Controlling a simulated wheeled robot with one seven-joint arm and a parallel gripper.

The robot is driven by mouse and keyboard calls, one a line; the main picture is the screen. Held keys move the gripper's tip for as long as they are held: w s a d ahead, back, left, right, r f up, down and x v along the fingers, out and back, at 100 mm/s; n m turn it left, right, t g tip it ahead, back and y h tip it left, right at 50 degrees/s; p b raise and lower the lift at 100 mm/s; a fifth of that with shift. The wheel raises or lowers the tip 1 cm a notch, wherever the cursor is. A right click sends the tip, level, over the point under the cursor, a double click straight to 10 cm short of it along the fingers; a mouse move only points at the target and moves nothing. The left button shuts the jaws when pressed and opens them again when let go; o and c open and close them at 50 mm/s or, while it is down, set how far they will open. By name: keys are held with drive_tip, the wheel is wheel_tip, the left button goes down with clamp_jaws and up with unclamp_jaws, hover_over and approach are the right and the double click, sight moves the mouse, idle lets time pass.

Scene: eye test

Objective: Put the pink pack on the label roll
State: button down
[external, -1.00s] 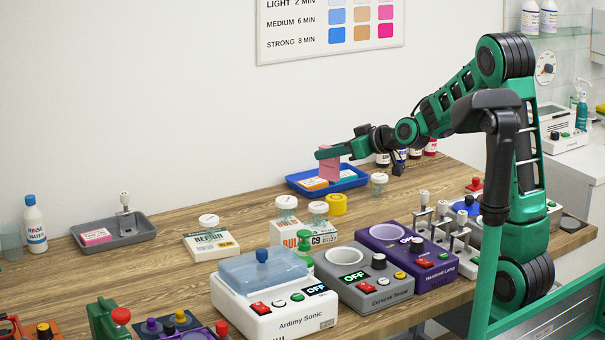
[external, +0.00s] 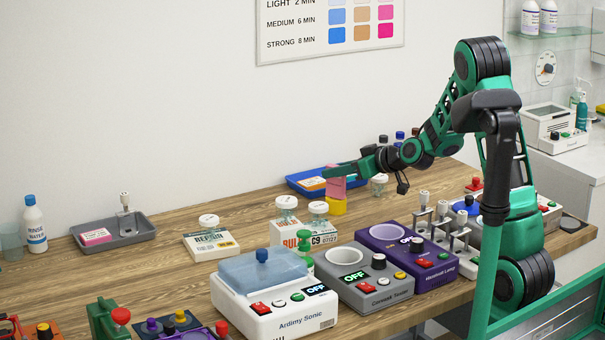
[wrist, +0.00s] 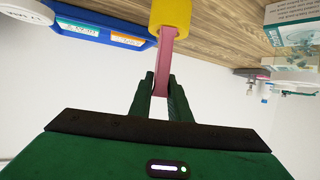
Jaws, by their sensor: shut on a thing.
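The pink pack (external: 336,187) is held upright in my gripper (external: 334,172). The yellow label roll (external: 337,207) stands on the wooden bench directly below the pack. The pack's lower end meets the roll's top in the external view; I cannot tell whether they touch or a small gap is left. In the wrist view my gripper (wrist: 160,82) is shut on the pack (wrist: 164,58), which reaches toward the label roll (wrist: 170,14). The pack overlaps part of the roll there.
A blue tray (external: 295,184) with an orange-and-white pack (external: 311,184) is just behind. Machines (external: 365,283) fill the bench front.

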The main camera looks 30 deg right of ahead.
drive_tip(key=shift+f, duration=0.1)
drive_tip(key=c, duration=1.7)
unclamp_jaws()
drive_tip(key=shift+o, duration=0.2)
drive_tip(key=v, duration=1.2)
drive_tip(key=s+d+m+g+h, duration=0.2)
drive_tip(key=s+d, duration=0.1)
drive_tip(key=s, duration=0.3)
drive_tip(key=s+d+m+g+h, duration=0.2)
drive_tip(key=s+d+m, duration=0.1)
drive_tip(key=s, duration=0.4)
drive_tip(key=s+d+m+g+h, duration=0.2)
drive_tip(key=s+d+m, duration=0.1)
drive_tip(key=s+d, duration=0.2)
drive_tip(key=shift+s+f+g, duration=0.1)
drive_tip(key=shift+s+g, duration=0.2)
drive_tip(key=shift+s, duration=0.95)
drive_tip(key=shift+s+a+f+m+g+y, duration=0.15)
drive_tip(key=shift+s+f+m+g, duration=0.6)
drive_tip(key=shift+s, duration=2.35)
drive_tip(key=shift+s+a+f+m+g+y, duration=0.25)
drive_tip(key=shift+s+f+g, duration=1.05)
drive_tip(key=shift+s, duration=1.75)
drive_tip(key=shift+s+a+f+m+g+y, duration=0.1)
drive_tip(key=shift+s+f+m+g, duration=0.65)
drive_tip(key=shift+s, duration=2.35)
